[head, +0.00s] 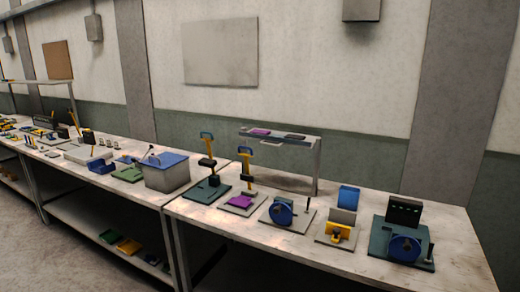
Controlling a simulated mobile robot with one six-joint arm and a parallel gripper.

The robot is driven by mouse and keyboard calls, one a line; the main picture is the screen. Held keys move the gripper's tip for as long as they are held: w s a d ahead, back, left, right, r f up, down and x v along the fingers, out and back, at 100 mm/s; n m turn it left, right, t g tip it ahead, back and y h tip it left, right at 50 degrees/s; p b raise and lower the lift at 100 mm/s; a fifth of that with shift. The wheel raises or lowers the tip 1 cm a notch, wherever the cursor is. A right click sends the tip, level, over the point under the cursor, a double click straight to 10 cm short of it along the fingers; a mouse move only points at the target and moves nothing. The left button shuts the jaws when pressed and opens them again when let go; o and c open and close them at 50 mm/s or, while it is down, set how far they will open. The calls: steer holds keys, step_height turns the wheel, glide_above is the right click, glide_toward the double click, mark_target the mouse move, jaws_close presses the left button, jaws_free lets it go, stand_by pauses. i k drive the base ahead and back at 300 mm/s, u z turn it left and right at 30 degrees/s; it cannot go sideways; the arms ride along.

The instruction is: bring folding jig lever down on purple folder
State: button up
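A purple folder (241,201) lies flat on the pale base of a folding jig (235,211) near the left end of the right-hand bench. The jig's yellow lever (247,165), with a blue handle at the top and a dark block lower down, stands upright and raised behind the folder. The block appears apart from the folder. A similar jig on a dark green base (205,191) stands just left, its blue-handled lever (209,150) also raised. My gripper is not in view.
A grey bin with a blue lid (167,170) stands left of the jigs. A device with a blue wheel (282,212) stands to the right, followed by other devices. A raised shelf (310,143) behind holds flat purple and dark pieces. The bench (400,278) front right is bare.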

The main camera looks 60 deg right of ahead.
mark_target(247, 178)
steer(key=z, duration=0.9)
steer(key=k, duration=0.6)
steer(key=z, duration=0.1)
steer(key=i, duration=0.6)
steer(key=z, duration=0.05)
